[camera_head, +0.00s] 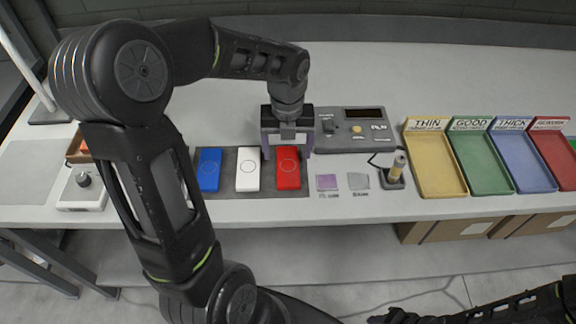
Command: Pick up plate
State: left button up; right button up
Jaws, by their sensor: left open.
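No single object is clearly the plate. Flat rectangular pieces lie in a row on a dark mat: blue (209,170), white (248,168) and red (288,178). A small purple square (327,182) and a grey square (359,180) lie on the table to their right. My left gripper (287,152) is open and points down over the far end of the red piece, with a finger to each side. Whether it touches the piece cannot be told.
A grey control box (352,130) stands behind the squares. A small stand with a yellowish cylinder (398,165) is right of them. Yellow (436,178), green (481,175), blue (524,175) and red (562,160) labelled trays line the right. The table's (250,212) front strip is clear.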

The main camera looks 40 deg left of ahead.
aim_at(288, 165)
pick_arm(q)
notch_tip(288, 165, down, 4)
jog(key=shift+d+f, duration=0.1)
jog(key=shift+f, duration=0.15)
jog(key=shift+c, duration=0.6)
jog(key=c, duration=1.5)
